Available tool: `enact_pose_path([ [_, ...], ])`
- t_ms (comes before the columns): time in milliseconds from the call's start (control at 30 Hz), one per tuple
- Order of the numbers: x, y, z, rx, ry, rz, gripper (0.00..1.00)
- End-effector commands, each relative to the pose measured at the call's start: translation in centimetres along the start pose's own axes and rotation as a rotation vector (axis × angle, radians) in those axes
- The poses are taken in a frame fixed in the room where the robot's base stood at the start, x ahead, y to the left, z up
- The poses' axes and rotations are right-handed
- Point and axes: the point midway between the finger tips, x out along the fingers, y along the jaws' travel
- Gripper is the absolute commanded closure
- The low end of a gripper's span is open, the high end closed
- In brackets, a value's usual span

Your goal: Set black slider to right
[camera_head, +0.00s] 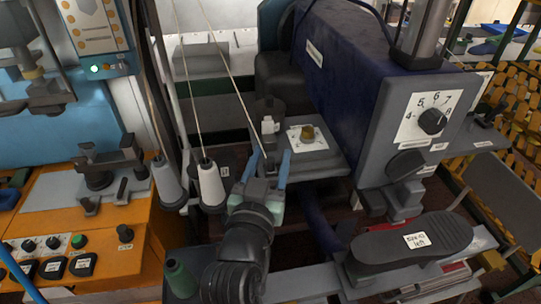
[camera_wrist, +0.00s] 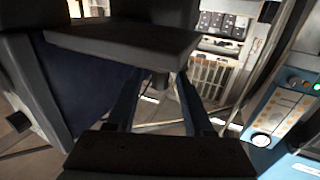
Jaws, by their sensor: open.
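My gripper (camera_head: 269,164) has two blue fingers spread apart with nothing held, in front of the grey machine's small table (camera_head: 325,160). A dark block with a white piece (camera_head: 268,112) stands just beyond the fingertips at the table's left edge. I cannot tell for sure whether it is the black slider. In the wrist view the open fingers (camera_wrist: 160,78) point toward the underside of a dark flat plate (camera_wrist: 120,38). A short dark stem shows between the fingertips there. I cannot tell whether they touch.
A brass knob (camera_head: 307,133) sits on the table's white plate. A black dial (camera_head: 432,121) and a dark knob (camera_head: 405,164) are on the machine's front. Thread cones (camera_head: 209,184) stand close left of my gripper. A black sole-shaped pad (camera_head: 412,243) lies front right.

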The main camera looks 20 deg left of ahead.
Motion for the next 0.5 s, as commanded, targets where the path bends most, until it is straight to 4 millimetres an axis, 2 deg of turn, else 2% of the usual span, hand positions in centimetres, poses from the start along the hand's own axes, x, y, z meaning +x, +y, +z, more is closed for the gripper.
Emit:
enact_pose_path([
  [200, 0.01, 0.02, 0.02, 0.0, 0.0, 0.0, 0.5],
  [400, -0.01, 0.02, 0.01, 0.0, 0.0, 0.0, 0.86],
  [500, -0.02, 0.02, 0.01, 0.0, 0.0, 0.0, 1.0],
])
